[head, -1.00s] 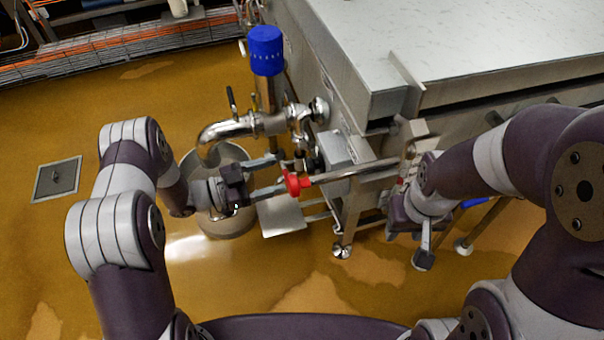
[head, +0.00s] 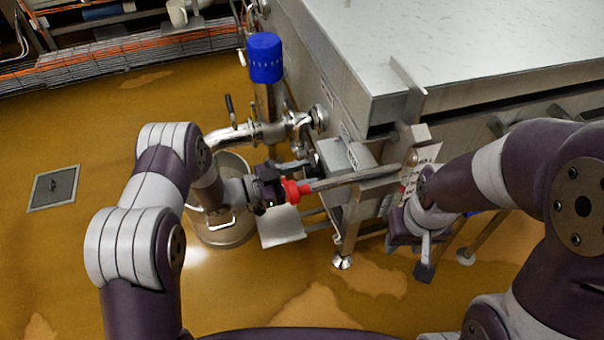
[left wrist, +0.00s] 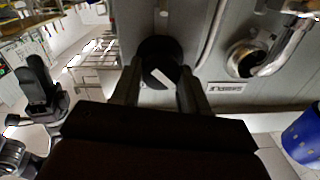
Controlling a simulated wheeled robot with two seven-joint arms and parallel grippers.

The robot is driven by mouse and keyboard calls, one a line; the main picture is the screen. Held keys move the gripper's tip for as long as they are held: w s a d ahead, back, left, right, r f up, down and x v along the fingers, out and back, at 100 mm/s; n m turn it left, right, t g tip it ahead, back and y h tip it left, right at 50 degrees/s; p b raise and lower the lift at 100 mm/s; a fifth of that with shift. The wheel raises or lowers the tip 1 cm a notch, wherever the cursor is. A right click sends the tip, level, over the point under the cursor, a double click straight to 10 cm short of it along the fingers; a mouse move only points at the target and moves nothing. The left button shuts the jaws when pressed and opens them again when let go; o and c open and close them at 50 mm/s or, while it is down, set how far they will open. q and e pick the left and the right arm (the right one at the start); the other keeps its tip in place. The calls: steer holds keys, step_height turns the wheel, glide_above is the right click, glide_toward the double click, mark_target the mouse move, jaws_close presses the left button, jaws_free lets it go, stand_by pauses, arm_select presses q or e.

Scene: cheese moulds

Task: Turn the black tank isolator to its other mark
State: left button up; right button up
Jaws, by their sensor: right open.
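The black tank isolator (left wrist: 160,62) is a round dark knob with a pale bar on it, on the grey tank side in the left wrist view. My left gripper (left wrist: 160,82) has its fingers apart, one at each side of the knob in that view; I cannot tell whether they touch it. In the head view my left gripper (head: 296,176) points right at the tank side, partly behind a red fitting. The isolator is largely hidden there. My right gripper (head: 426,258) is open and empty, low beside the tank.
The large steel tank (head: 350,50) fills the upper right. A blue-capped valve (head: 265,58) and bent steel pipework stand behind my left gripper. The red fitting (head: 291,191) on a steel bar lies close in front of it. A steel bucket (head: 222,232) stands on the floor below.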

arm_select(q)
steer(key=shift+m, duration=0.3)
steer(key=m+b, duration=0.1)
steer(key=m, duration=0.3)
steer(key=m+b, duration=0.2)
steer(key=m, duration=0.3)
steer(key=m+b, duration=0.1)
steer(key=m, duration=0.3)
steer(key=shift+s+f+m+b, duration=0.1)
steer(key=shift+f+m+b, duration=0.2)
steer(key=shift+b, duration=0.05)
steer(key=shift+m+g+b, duration=0.3)
steer(key=shift+m+b, duration=0.75)
steer(key=shift+m, duration=1.25)
steer(key=o, duration=1.1)
steer(key=shift+c, duration=0.2)
steer(key=shift+a+r, duration=0.1)
